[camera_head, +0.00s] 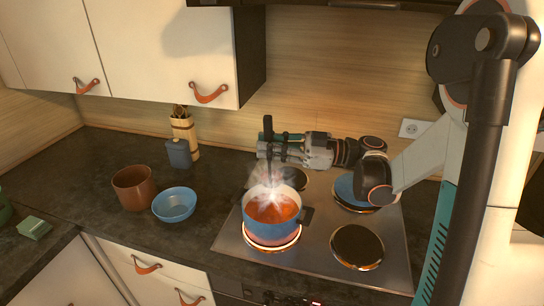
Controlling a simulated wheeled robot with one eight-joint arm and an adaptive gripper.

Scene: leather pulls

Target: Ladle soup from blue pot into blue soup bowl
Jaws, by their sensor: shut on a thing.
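The blue pot (255,233) stands on the front left burner of the stove, with orange-red soup (274,211) in it and white steam above. My gripper (279,147) is shut on the dark upright handle of a ladle (268,130), above the back of the pot. The ladle's lower end is hidden by the steam and the soup. The blue soup bowl (174,204) sits on the dark counter, left of the pot and apart from it. No soup is visible in it.
A brown pot (134,188) stands close to the left of the bowl. A grey container (178,153) and a wooden block (185,130) are at the back wall. The stove (318,223) has other burners to the right. A green box (34,228) is far left.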

